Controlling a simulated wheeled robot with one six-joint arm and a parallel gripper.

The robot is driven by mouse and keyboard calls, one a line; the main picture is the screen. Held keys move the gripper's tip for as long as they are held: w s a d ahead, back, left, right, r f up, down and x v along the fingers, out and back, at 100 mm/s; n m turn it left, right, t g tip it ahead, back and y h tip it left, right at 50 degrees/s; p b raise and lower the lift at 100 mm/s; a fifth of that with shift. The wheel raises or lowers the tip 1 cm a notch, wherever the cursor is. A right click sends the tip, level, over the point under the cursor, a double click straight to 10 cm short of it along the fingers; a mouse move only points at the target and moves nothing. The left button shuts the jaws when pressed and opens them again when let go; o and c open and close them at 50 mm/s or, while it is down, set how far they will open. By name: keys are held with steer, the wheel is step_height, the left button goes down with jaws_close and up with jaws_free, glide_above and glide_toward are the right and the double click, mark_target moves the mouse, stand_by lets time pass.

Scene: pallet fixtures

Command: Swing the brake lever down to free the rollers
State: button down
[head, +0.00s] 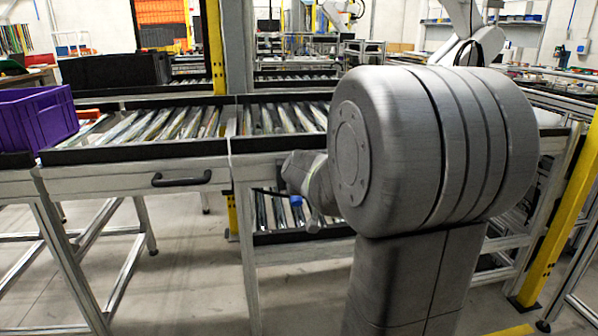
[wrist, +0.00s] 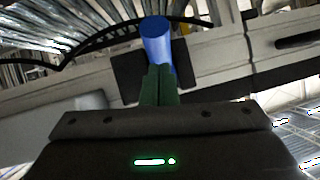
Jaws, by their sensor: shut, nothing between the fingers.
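The brake lever shows as a blue cylindrical grip (wrist: 156,38) in front of a dark plate on the conveyor's side rail in the wrist view. A small blue piece of it (head: 296,201) shows below the rail in the head view, beside my arm. My gripper (wrist: 160,72) has its green fingers together with nothing held between them. The fingertips overlap the lower part of the blue grip in the wrist view; I cannot tell whether they touch it. My arm hides most of the gripper and the lever's mount in the head view.
The roller conveyor (head: 140,149) runs across the front, with a purple crate (head: 38,117) at its left. A black handle (head: 182,179) sticks out from the rail left of my arm. A yellow post (head: 560,215) stands at right. Floor shows below the conveyor.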

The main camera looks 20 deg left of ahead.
steer(key=shift+f+b, duration=0.85)
steer(key=shift+b, duration=0.35)
steer(key=shift+s+d+f, duration=0.1)
steer(key=shift+s+f, duration=0.05)
steer(key=shift+f, duration=0.2)
steer(key=r+p+v, duration=0.1)
steer(key=p+v, duration=0.2)
steer(key=v, duration=1)
